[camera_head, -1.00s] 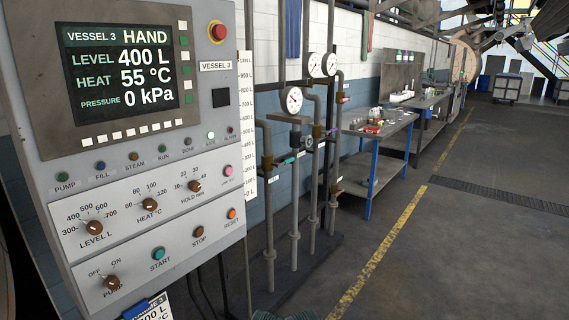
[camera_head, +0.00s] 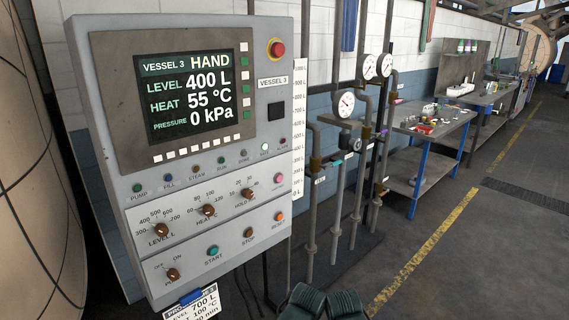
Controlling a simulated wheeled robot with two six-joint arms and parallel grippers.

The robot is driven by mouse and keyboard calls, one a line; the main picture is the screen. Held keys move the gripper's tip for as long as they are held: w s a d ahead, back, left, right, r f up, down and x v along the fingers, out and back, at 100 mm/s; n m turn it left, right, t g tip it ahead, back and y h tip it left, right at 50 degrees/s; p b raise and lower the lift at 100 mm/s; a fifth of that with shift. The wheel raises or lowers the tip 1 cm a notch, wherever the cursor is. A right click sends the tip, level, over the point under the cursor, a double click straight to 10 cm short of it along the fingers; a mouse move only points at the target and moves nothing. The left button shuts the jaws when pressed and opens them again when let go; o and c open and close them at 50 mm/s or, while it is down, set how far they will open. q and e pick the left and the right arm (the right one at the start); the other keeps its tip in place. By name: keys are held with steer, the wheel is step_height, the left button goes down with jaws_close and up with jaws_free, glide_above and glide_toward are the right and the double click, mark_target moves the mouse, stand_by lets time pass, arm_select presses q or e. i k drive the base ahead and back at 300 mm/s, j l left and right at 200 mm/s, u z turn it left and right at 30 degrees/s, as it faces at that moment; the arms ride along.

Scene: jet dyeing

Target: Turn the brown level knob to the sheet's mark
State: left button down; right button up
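The brown level knob (camera_head: 161,230) is at the left of the control panel (camera_head: 190,255), above the label LEVEL L. Its scale runs from 300 to 700; its pointer is too small to read surely. The screen (camera_head: 194,93) shows HAND, level 400 L, heat 55 °C and pressure 0 kPa. The sheet (camera_head: 196,306) hangs below the panel on a blue clip, cut by the frame's edge. It reads 700 L and 100 °C; the minutes line is partly cut off. I see neither gripper for certain, and none is at the knob.
Brown heat (camera_head: 208,211) and hold (camera_head: 247,194) knobs sit right of the level knob. A red button (camera_head: 277,49) is at upper right. Pipes with gauges (camera_head: 345,103) stand beside the panel. Unidentified dark ribbed forms (camera_head: 345,304) show at the bottom. The floor at right is clear.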

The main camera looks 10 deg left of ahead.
mark_target(161, 229)
steer(key=u, duration=1.25)
steer(key=k+l, duration=0.15)
steer(key=k, duration=0.2)
steer(key=k+l, duration=0.15)
steer(key=k, duration=0.2)
